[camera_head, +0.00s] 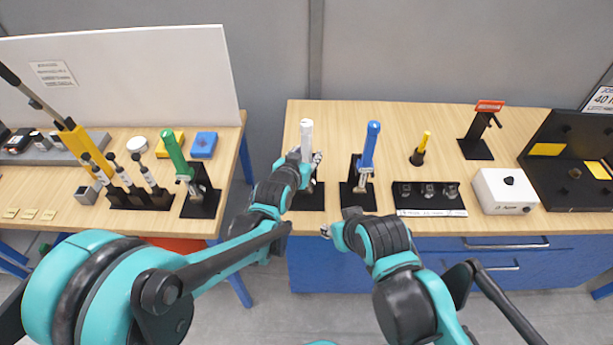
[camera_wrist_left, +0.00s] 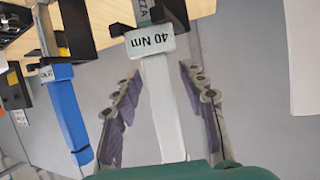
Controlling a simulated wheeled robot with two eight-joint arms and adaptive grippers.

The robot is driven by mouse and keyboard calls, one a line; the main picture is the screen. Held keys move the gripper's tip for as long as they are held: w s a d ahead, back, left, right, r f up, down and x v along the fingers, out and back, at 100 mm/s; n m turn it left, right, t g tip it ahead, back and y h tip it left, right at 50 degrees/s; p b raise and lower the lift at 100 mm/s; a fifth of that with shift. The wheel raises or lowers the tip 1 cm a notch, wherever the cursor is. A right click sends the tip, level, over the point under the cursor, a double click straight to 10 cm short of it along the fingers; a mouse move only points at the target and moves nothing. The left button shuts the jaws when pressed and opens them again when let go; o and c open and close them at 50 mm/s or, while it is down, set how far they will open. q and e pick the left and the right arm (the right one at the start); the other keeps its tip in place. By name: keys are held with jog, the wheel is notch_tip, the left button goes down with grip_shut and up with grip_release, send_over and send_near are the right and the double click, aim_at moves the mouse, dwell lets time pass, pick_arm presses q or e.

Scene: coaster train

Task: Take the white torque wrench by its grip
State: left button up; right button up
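The white torque wrench stands upright in a black holder on the right-hand bench, its white grip (camera_head: 306,132) at the top. In the left wrist view the white grip (camera_wrist_left: 163,115) has a "40 Nm" label at its end. My left gripper (camera_head: 307,158) is at the wrench. In the left wrist view its two fingers (camera_wrist_left: 160,78) are apart, one on each side of the grip, with visible gaps. My right gripper (camera_head: 327,231) is low in front of the bench edge, mostly hidden by its own arm.
A blue-gripped wrench (camera_head: 370,145) stands in its own holder just right of the white one. Beyond are a yellow-handled tool (camera_head: 421,146), a black socket tray (camera_head: 428,198) and a white box (camera_head: 505,190). A green-gripped wrench (camera_head: 174,152) stands on the left bench, across a gap.

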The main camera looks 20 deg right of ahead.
aim_at(305, 147)
pick_arm(q)
grip_shut()
jog(key=shift+w+r, duration=0.1)
jog(key=shift+r, duration=0.05)
jog(key=shift+r+p, duration=0.7)
jog(key=shift+r, duration=0.95)
jog(key=s+a+p, duration=0.1)
jog(key=s+a, duration=0.1)
jog(key=s, duration=0.6)
jog(key=s+a+p, duration=0.1)
jog(key=s+a, duration=0.2)
jog(key=s, duration=0.6)
jog(key=shift+s, duration=0.2)
jog(key=shift+c, duration=2.1)
grip_release()
grip_shut()
